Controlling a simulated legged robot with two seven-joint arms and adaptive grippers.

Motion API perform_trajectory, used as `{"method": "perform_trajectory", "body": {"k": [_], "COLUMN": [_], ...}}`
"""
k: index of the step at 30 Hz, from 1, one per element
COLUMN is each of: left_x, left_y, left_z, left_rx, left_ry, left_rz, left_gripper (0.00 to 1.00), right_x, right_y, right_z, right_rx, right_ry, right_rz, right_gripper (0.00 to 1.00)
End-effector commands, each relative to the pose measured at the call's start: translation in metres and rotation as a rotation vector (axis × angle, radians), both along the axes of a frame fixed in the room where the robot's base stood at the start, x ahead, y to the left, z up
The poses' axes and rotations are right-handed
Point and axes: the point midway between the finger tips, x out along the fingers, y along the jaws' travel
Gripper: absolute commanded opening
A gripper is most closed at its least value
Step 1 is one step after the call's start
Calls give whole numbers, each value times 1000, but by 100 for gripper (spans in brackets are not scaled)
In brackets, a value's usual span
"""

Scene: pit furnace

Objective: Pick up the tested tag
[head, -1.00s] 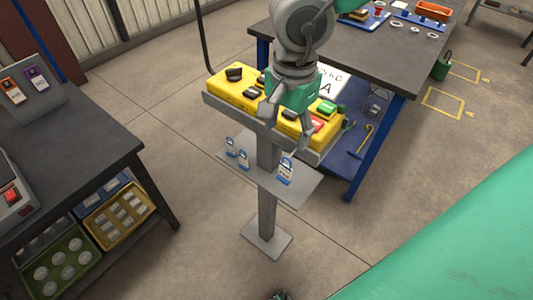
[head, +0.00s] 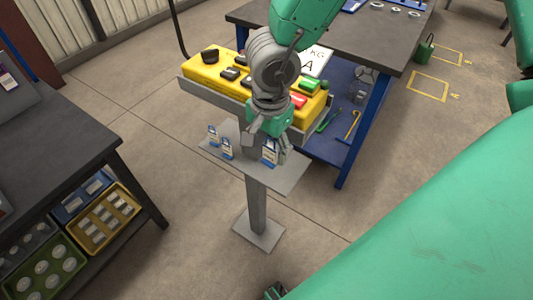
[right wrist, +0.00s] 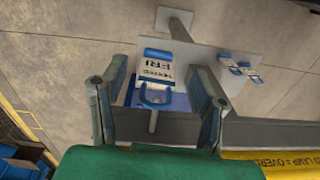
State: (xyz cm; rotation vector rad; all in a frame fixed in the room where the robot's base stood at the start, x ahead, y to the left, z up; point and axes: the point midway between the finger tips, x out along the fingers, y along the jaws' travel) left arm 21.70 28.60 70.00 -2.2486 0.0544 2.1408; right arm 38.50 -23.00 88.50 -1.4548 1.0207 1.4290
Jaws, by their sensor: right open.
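The tested tag (head: 269,152) is a white and blue tag standing on the grey shelf plate (head: 290,176) of the post. The right wrist view shows its upside-down lettering and blue loop (right wrist: 157,75). My right gripper (head: 266,147) is open above the plate, close around the tag. In the right wrist view its fingers (right wrist: 160,88) stand on either side of the tag, with gaps and no visible contact. Part of the tag is hidden by a finger in the head view.
Two similar tags (head: 227,149) stand farther left on the plate. A yellow control box (head: 205,75) is mounted just behind and above. A workbench (head: 385,45) stands behind it. A dark bench (head: 60,150) with bins stands at left.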

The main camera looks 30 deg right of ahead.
Motion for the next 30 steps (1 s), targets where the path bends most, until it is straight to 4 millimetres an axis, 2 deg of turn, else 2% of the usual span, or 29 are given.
{"method": "perform_trajectory", "body": {"k": [2,9,10,13,14,17,18,29,30], "left_x": [0,0,0,0,0,0,0,0,0], "left_y": [0,-1,0,0,0,0,0,0,0], "left_z": [-4,-3,-3,-3,-3,-3,-3,3,1], "left_rx": [0,-1,-1,-1,0,0,0,0,0], "left_ry": [0,0,0,0,0,0,0,0,-1], "left_rz": [-1,-1,-1,-1,-1,-1,-1,-1,-1], "left_gripper": [0,0,0,0,0,0,0,0,0], "right_x": [0,-1,-1,0,0,0,0,0,-2], "right_y": [0,2,3,4,4,4,3,1,7], "right_z": [-8,-8,-7,-7,-7,-7,-7,0,-1], "right_rx": [1,-1,-2,-3,-3,-3,-2,1,-2], "right_ry": [0,-1,-2,-1,-1,-1,-1,-1,-2], "right_rz": [0,1,1,1,1,1,0,-2,3], "right_gripper": [55,55,52,16,11,11,8,8,8]}}
